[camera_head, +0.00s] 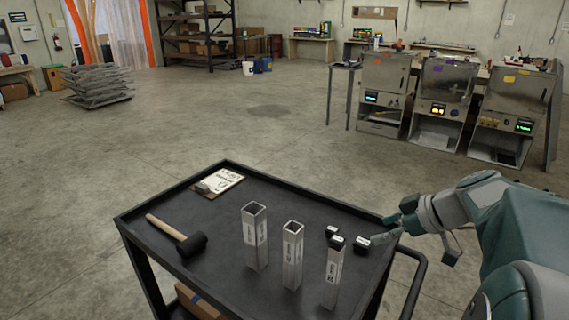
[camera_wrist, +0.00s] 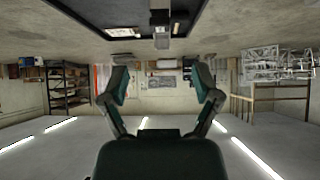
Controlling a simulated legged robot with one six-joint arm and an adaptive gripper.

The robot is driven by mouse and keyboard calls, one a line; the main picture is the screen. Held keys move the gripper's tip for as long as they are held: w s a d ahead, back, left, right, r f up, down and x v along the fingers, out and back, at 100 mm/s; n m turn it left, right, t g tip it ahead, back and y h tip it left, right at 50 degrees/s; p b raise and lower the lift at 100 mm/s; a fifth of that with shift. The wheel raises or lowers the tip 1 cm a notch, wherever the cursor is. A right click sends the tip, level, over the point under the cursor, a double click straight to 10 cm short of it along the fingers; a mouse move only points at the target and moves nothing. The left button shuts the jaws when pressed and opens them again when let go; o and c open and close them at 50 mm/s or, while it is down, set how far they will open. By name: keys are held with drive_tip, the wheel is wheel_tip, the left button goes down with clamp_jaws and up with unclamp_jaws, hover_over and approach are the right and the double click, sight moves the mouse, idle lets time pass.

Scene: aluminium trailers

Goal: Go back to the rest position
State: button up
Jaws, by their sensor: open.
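My gripper (camera_head: 387,229) is at the right edge of the black cart (camera_head: 290,185), with its fingers apart and nothing between them. In the wrist view my gripper (camera_wrist: 162,85) also shows both fingers spread and empty. Three square aluminium tubes stand upright on the cart: a left one (camera_head: 255,238), a middle one (camera_head: 292,256) and a right one (camera_head: 332,275). The left and middle tubes have open tops. The right tube has a black cap on top. Two loose black caps, one (camera_head: 331,231) behind the right tube and one (camera_head: 362,243) near my gripper, lie on the cart.
A mallet (camera_head: 178,238) and a clipboard (camera_head: 218,181) lie on the cart's left part. The cart's handle (camera_head: 419,275) is at its right. Steel cabinets (camera_head: 440,90) stand behind at the right. Stacked metal pieces (camera_head: 97,85) stand far left. The floor between is clear.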

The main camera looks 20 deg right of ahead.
drive_tip(key=s+a+f+m+g+h, duration=0.1)
drive_tip(key=s+a+m+h, duration=0.1)
drive_tip(key=s+a, duration=0.4)
drive_tip(key=s+a+f+m+g+h, duration=0.1)
drive_tip(key=s+a+m, duration=0.4)
drive_tip(key=a, duration=0.7)
drive_tip(key=shift+s+a+f+m+h, duration=0.15)
drive_tip(key=shift+s+f+m+h, duration=0.2)
drive_tip(key=shift+f+h, duration=0.65)
drive_tip(key=shift+r+h, duration=0.3)
